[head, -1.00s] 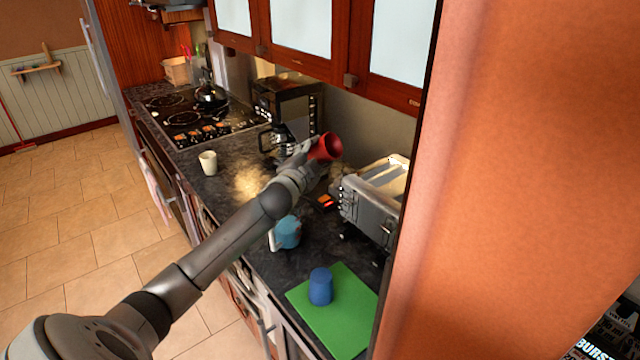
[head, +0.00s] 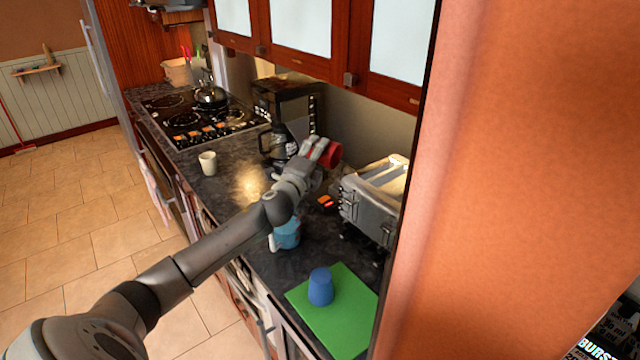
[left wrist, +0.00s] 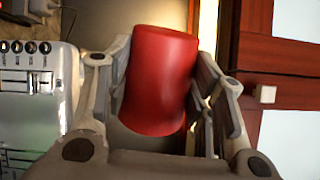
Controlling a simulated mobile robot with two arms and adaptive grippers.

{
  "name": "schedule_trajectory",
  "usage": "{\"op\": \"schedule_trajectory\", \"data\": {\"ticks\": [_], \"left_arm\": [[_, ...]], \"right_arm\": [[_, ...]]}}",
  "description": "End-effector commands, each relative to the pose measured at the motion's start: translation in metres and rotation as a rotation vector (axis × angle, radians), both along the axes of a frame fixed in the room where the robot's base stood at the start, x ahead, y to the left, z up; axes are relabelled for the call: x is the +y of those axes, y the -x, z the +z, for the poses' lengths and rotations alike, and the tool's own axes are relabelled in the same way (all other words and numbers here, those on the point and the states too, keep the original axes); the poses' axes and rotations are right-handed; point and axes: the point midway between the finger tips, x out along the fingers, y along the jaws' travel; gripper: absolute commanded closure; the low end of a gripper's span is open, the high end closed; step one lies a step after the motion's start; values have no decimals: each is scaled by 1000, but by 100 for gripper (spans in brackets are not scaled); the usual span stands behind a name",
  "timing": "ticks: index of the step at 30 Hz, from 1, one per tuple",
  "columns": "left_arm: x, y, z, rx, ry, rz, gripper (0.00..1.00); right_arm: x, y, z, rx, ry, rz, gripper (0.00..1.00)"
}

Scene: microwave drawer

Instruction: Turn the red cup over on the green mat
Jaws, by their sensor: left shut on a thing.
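The red cup (head: 331,154) is held in my left gripper (head: 318,150), raised above the counter between the coffee maker and the toaster. In the left wrist view the red cup (left wrist: 160,80) fills the space between the two fingers of the gripper (left wrist: 165,88), which are shut on its sides. In the head view the cup lies tilted on its side, partly hidden by the fingers. The green mat (head: 345,325) lies on the near counter, with a blue cup (head: 320,287) standing on it, narrower end up. My right gripper is not in view.
A silver toaster (head: 375,205) stands right of the gripper, behind the mat. A light-blue mug (head: 287,234) stands below my arm. A coffee maker (head: 279,145), a white cup (head: 208,163) and a stove (head: 200,120) are farther back. The mat's front part is clear.

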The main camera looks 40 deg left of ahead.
Motion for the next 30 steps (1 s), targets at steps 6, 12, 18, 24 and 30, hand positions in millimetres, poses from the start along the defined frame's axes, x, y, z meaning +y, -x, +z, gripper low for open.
{"op": "schedule_trajectory", "data": {"ticks": [6,12,18,24,30], "left_arm": [[0,0,0,41,-288,0,76],[0,0,0,42,-297,0,76],[1,0,0,71,-490,1,76],[0,0,0,114,-786,0,76],[0,0,0,118,-817,0,76]], "right_arm": [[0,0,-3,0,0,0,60],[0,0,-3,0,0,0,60],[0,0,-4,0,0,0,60],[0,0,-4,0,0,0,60],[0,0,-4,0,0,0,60]]}}
